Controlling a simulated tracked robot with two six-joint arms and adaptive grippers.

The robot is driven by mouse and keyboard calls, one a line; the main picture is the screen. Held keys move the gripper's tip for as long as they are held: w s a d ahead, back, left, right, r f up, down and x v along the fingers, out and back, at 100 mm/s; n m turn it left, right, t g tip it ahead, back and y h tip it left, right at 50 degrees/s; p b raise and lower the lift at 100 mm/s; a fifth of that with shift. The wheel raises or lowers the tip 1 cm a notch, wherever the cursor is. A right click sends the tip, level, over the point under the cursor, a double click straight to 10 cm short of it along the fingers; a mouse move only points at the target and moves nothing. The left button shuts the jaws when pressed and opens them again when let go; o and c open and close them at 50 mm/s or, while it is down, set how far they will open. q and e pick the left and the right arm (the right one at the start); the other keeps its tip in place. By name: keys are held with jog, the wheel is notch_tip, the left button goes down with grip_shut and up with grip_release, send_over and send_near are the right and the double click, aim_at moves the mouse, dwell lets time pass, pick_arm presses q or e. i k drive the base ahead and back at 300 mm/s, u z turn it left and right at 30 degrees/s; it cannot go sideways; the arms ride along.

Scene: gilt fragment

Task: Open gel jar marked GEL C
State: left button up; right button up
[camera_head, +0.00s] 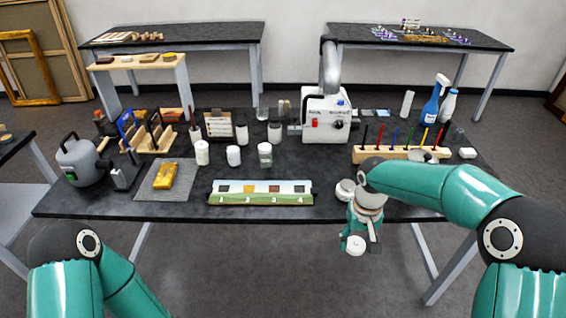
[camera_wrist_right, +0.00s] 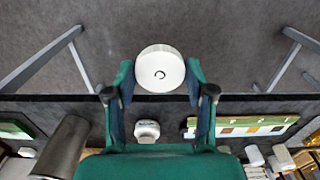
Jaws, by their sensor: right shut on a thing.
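My right gripper (camera_head: 357,236) is in front of the table's front edge, pointing down. In the right wrist view its two fingers (camera_wrist_right: 160,85) are shut on a white round piece (camera_wrist_right: 160,70) with a small dark ring mark at its middle. The piece also shows in the head view (camera_head: 355,243); I cannot tell for certain whether it is a lid or a whole jar. A low white jar (camera_head: 345,189) stands on the table beside my right arm and shows in the wrist view (camera_wrist_right: 147,130), apart from the held piece. Its label is unreadable. My left gripper is out of view.
The black table (camera_head: 310,165) holds several white jars (camera_head: 233,156), a numbered strip (camera_head: 261,192), a gold fragment (camera_head: 167,175) on a grey mat, a white control box (camera_head: 326,118) and a wooden tool rack (camera_head: 400,154). The floor before the table is clear.

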aim_at(232, 151)
jog(key=k, duration=0.85)
jog(key=u, duration=0.3)
jog(key=i, duration=0.85)
jog(key=u, duration=0.65)
jog(key=i, duration=1.55)
jog(key=z, duration=0.55)
